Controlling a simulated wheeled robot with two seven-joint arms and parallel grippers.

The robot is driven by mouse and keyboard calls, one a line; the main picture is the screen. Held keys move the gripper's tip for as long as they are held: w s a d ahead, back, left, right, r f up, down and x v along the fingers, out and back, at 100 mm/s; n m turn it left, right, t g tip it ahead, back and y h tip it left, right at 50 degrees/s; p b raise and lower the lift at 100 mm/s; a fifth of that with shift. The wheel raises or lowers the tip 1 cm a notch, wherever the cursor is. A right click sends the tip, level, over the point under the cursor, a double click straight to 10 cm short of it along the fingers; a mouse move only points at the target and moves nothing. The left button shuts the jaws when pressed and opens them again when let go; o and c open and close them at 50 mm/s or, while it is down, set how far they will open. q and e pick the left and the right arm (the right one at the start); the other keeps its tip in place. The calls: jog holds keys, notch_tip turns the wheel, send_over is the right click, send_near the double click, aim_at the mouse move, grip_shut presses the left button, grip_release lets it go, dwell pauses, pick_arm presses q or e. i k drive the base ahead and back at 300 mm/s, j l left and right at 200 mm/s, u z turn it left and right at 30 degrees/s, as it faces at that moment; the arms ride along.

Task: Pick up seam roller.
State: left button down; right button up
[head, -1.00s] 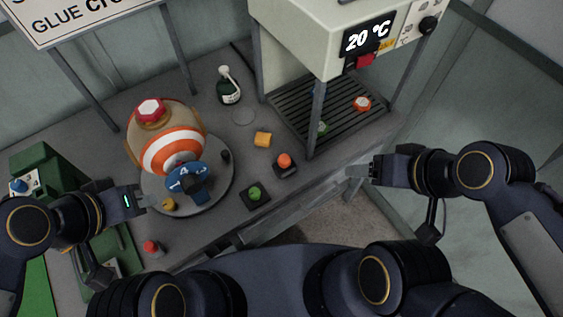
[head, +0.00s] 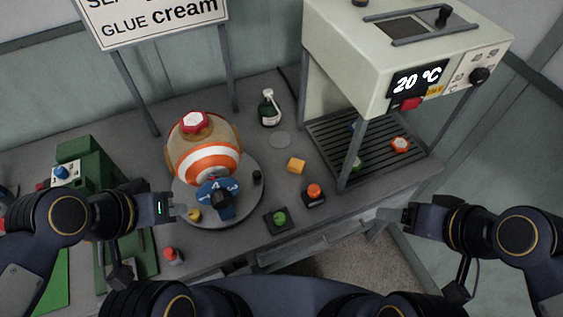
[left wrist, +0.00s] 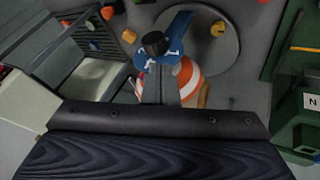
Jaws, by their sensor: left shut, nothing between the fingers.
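I cannot clearly make out a seam roller in either view. My left gripper (head: 181,211) is shut and empty at the left front edge of the round turntable (head: 252,206). Its fingers (left wrist: 160,88) also show in the left wrist view, over the striped ball. On the turntable sit the orange-and-white ball (head: 208,160) with a red cap, and a blue numbered dial (head: 213,188) with a black knob. My right gripper (head: 393,215) is in front of the bench on the right, away from the objects; its finger gap is too small to judge.
A green press (head: 88,165) stands left. A red-topped piece (head: 172,255) is at the front. Green (head: 279,218) and orange (head: 314,191) buttons, a yellow block (head: 296,166) and a bottle (head: 269,108) stand right of the turntable. The heater (head: 400,50) is at back right.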

aim_at(314, 196)
jog(key=l+u, duration=0.25)
jog(key=k+l+u, duration=0.1)
jog(key=l+u, duration=0.15)
jog(key=l, duration=0.2)
jog(key=k+l+u, duration=0.1)
jog(key=l+u, duration=0.15)
jog(key=i+l+u, duration=0.1)
jog(key=l, duration=0.3)
jog(key=i, duration=0.05)
